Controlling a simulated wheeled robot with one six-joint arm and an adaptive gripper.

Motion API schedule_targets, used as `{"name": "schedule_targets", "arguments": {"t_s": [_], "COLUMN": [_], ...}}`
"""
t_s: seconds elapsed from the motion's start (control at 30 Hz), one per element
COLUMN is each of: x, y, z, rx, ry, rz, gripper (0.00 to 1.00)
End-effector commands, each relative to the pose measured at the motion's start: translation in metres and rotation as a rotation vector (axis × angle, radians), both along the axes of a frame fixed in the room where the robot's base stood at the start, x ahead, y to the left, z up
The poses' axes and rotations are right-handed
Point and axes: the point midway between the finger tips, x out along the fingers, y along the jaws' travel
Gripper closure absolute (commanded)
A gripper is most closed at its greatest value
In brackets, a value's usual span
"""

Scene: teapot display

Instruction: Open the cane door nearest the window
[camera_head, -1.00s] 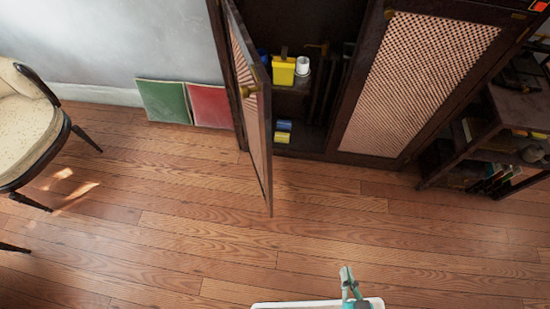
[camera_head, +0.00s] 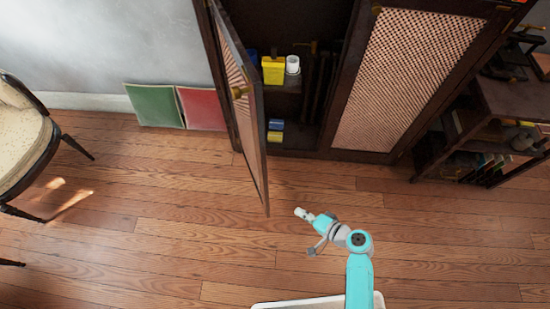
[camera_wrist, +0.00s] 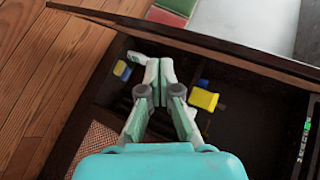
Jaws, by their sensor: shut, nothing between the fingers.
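The dark-framed cabinet has two cane doors. The left cane door (camera_head: 243,100) stands swung out from the cabinet, its brass-coloured knob (camera_head: 239,92) on the face. The right cane door (camera_head: 412,80) is closed. No window is in view. My gripper (camera_head: 301,213) is shut and empty, in front of the cabinet opening, to the right of the open door's lower free corner, and appears apart from it. In the wrist view my gripper (camera_wrist: 159,66) points at the opening, with the open door probably the dark bar (camera_wrist: 215,50) across the top.
Inside are a yellow container (camera_head: 273,70), a white cup (camera_head: 292,65) and small boxes (camera_head: 275,131). Green (camera_head: 154,105) and red panels (camera_head: 202,108) lean on the wall. A chair (camera_head: 25,145) is at left, a shelf unit (camera_head: 485,120) at right. The wooden floor between is clear.

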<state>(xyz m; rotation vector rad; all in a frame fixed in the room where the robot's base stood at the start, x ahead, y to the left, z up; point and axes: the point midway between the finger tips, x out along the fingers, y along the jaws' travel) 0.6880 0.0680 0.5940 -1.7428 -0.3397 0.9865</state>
Motion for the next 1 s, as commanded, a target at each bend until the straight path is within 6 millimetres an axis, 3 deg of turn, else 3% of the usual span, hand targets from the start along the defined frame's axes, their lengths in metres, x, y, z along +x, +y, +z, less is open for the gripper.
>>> {"name": "schedule_targets", "arguments": {"t_s": [0.03,0.2,0.4,0.53,0.7,1.0], "x": [0.019,0.067,0.107,0.119,0.125,0.144], "y": [-0.003,-0.011,-0.029,-0.038,-0.038,0.001], "z": [0.008,0.042,0.088,0.107,0.115,0.116], "rx": [0.046,0.216,0.371,0.426,0.450,0.449], "ry": [-0.013,-0.062,-0.136,-0.170,-0.184,-0.182], "rz": [0.019,0.101,0.193,0.230,0.247,0.251], "gripper": [1.00,1.00,1.00,1.00,1.00,1.00]}}
